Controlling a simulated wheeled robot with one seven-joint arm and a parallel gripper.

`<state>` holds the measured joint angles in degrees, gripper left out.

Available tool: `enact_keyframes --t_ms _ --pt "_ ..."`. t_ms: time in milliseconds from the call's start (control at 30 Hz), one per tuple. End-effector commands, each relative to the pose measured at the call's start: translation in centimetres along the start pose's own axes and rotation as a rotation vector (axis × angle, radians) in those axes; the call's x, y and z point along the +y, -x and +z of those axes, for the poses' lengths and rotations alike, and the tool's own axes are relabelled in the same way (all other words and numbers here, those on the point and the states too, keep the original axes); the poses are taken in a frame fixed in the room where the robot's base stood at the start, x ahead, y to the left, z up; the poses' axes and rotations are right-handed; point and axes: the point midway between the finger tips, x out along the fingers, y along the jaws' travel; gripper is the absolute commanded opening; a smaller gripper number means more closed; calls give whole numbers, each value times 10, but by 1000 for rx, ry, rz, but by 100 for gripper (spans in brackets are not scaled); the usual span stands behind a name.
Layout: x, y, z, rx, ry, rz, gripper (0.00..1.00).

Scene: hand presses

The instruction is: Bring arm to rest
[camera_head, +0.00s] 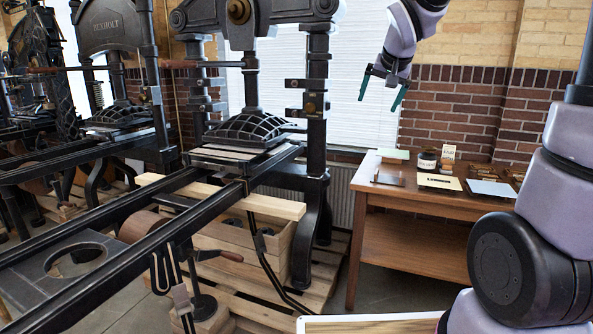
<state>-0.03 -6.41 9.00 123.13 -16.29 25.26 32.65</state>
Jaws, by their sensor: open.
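My gripper (381,90) hangs in the air at the upper middle right, pointing down, with its two teal fingers spread apart. Nothing is between the fingers. It is in front of the brick wall and window, well above the wooden table (425,197) in the picture. My forearm leaves the top edge of the frame, so part of the arm is hidden. Thicker links of my arm show large at the right edge.
A black hand press (318,130) with long rails (95,288) fills the left and middle. Another press (113,30) stands behind it. The table holds a jar (427,161), a small card (448,152) and flat sheets (490,188).

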Motion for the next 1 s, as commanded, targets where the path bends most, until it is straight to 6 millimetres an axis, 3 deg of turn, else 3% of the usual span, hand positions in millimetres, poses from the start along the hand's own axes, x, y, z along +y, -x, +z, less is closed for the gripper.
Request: enact_keyframes --t_ms 33,200,400,500,633,1000 --pt "13 26 9 0 -6 10 100" --pt "53 94 56 -49 -21 22 100" --pt "82 149 119 -114 -34 -28 100" --pt "89 163 141 -137 -34 -58 100" --pt "92 172 157 -154 -33 -82 100" --pt "92 172 160 -162 -36 -86 100"
